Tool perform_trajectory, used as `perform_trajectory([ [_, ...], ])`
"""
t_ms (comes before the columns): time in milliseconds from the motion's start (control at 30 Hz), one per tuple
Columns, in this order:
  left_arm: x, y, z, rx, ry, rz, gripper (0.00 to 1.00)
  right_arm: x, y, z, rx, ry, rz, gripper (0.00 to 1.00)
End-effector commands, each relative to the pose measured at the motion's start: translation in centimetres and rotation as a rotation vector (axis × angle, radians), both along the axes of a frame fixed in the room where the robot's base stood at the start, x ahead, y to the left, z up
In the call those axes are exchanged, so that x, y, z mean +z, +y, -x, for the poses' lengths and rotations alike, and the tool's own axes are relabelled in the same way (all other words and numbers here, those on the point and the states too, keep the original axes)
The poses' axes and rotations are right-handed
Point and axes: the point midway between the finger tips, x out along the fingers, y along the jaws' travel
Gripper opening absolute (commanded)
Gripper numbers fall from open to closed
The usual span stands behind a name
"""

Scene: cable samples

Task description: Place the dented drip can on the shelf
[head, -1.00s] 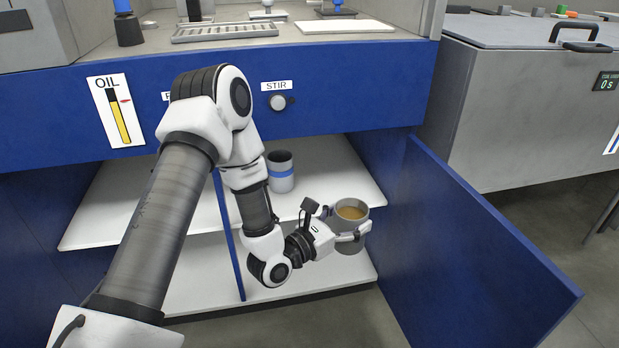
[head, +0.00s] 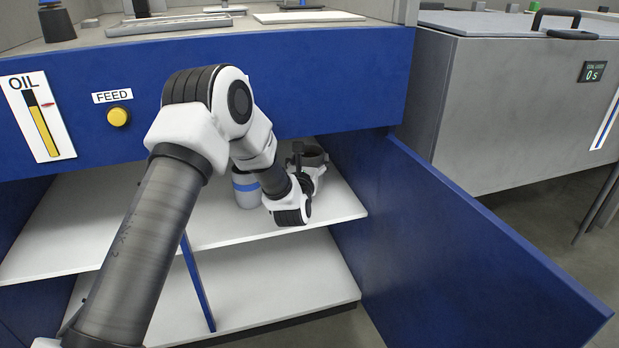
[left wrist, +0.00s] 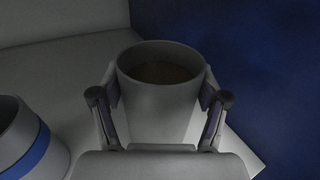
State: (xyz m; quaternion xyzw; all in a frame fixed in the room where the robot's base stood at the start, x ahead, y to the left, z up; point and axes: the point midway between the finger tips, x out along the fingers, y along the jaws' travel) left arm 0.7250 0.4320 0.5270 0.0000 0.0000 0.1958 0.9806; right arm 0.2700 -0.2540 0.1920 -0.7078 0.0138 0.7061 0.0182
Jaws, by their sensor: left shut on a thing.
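A plain grey can (head: 313,157) with brown liquid inside is at the right end of the upper shelf (head: 335,203). It is upright in my left gripper (head: 308,178), whose fingers are shut on its two sides. In the left wrist view the can (left wrist: 160,112) fills the middle between the fingers. I see no dent on the side facing me. Its base is hidden, so I cannot tell whether it touches the shelf. A second can (head: 246,188) with a blue band stands to its left, partly behind my arm. My right gripper is not in view.
The open blue door (head: 480,255) swings out at the right. The blue cabinet front with a yellow FEED button (head: 118,116) hangs above the shelf opening. A lower board (head: 275,285) is bare, with a blue divider (head: 198,285) at its left.

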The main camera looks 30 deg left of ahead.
Motion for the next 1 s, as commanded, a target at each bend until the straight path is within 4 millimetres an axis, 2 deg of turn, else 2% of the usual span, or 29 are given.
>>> perform_trajectory([
  [133,-0.5,0.4,-1.6,-0.001,-0.003,-0.001,0.36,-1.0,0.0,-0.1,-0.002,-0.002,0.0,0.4],
  [200,-2.5,0.3,-1.4,-0.001,0.001,-0.001,0.36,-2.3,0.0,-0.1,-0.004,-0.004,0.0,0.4],
  [300,-3.9,0.3,-1.4,-0.001,0.0,-0.001,0.36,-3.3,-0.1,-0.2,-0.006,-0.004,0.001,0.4],
  [333,-3.9,0.3,-1.4,-0.001,-0.001,0.0,0.36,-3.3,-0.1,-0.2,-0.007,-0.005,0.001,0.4],
  [367,-3.8,0.3,-1.4,-0.001,-0.001,0.0,0.31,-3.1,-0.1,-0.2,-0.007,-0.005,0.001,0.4],
  [633,-4.0,0.3,-1.3,-0.001,0.0,0.0,0.3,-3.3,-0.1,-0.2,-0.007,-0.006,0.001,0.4],
  [667,-3.9,0.3,-1.3,-0.001,0.001,0.0,0.81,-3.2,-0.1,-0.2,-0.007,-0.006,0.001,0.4],
  [700,-3.8,0.3,-1.3,-0.001,0.001,0.0,0.95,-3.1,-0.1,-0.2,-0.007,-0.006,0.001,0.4],
  [733,-3.8,0.3,-1.3,-0.001,0.001,0.0,0.99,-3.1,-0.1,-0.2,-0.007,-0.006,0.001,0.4],
  [1000,-3.8,0.3,-1.3,-0.001,0.0,0.0,0.99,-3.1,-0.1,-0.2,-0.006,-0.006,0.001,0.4],
])
